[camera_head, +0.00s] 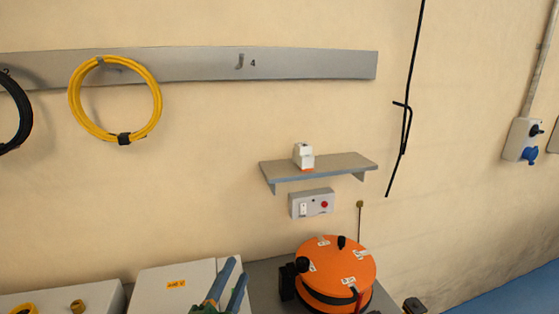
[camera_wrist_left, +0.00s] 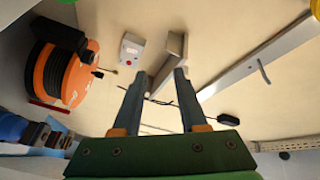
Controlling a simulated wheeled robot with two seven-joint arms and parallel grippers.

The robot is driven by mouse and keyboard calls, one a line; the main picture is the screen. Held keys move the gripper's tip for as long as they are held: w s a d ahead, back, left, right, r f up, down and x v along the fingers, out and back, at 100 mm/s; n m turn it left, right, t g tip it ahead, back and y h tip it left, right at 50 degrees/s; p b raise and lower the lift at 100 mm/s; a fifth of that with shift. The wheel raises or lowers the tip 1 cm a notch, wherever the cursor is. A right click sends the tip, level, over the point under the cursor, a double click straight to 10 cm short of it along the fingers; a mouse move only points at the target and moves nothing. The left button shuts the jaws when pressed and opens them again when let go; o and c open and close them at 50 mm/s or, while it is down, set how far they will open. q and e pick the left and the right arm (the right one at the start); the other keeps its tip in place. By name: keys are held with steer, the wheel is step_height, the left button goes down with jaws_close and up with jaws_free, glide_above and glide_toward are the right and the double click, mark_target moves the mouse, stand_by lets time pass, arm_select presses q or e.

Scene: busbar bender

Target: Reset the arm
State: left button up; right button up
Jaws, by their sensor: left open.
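The orange machine is round, with black knobs and white labels on top, and stands on a grey surface. It also shows in the left wrist view (camera_wrist_left: 58,72) at the upper left, apart from the fingers. My right gripper is not in view.
A wall shelf (camera_head: 335,165) holds a small white and orange device (camera_head: 303,155). Below it is a control box (camera_head: 312,203) with a red button. A yellow cable coil (camera_head: 73,103) hangs from a grey rail (camera_head: 200,66). A pale box (camera_head: 160,290) stands beside my gripper.

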arm_select(q)
steer(key=s+a+f+n+g+y, duration=0.25)
steer(key=s+f+n+g, duration=0.2)
steer(key=f, duration=0.35)
steer(key=s+a+f+n+g+y, duration=0.1)
steer(key=s+a+f+n+g, duration=0.4)
steer(key=f, duration=0.4)
steer(key=s+f+n+g, duration=0.2)
steer(key=s+f+g, duration=0.1)
steer(key=s, duration=0.4)
steer(key=s+f+n+g, duration=0.15)
steer(key=s+f, duration=0.25)
steer(key=s, duration=0.4)
step_height(320, 180, down, 22)
steer(key=s+g+b, duration=0.1)
steer(key=g+b, duration=0.1)
steer(key=b, duration=0.4)
steer(key=s+a+f+m+g+b, duration=0.1)
steer(key=s+f+b, duration=0.3)
steer(key=s+f, duration=0.8)
step_height(320, 180, down, 2)
steer(key=shift+s+a+f, duration=0.25)
steer(key=shift+s+a, duration=0.05)
steer(key=shift+a, duration=0.55)
